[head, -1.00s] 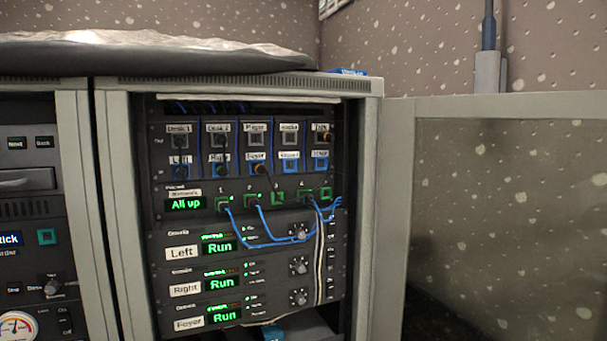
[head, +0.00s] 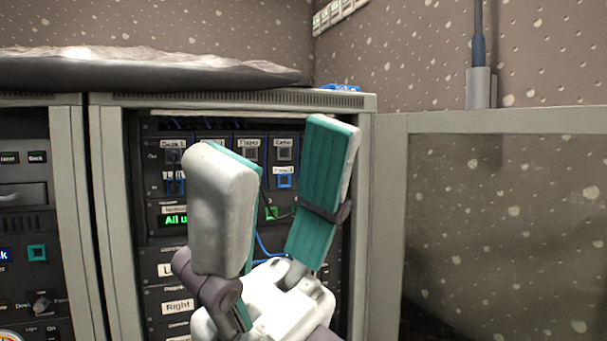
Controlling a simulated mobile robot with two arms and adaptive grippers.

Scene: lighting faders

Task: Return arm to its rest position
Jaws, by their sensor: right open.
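My right gripper (head: 277,172) is in the head view, in front of the equipment rack. Its two white fingers with teal inner pads stand apart, pointing up, and nothing shows between them but the rack behind. It hides much of the patch panel (head: 284,150), the blue cables (head: 262,243) and most of the lower units. The green "All up" display (head: 174,219) is partly covered. The "Right" label (head: 178,306) shows left of the gripper. I cannot tell whether the gripper touches the rack. My left gripper is not in view.
The grey cabinet frame (head: 106,220) surrounds the rack. An open, glazed door panel (head: 500,220) stands to the right. A dark, round-edged object with a pale top (head: 150,75) lies on the cabinet. A second unit with knobs (head: 30,220) is at the left.

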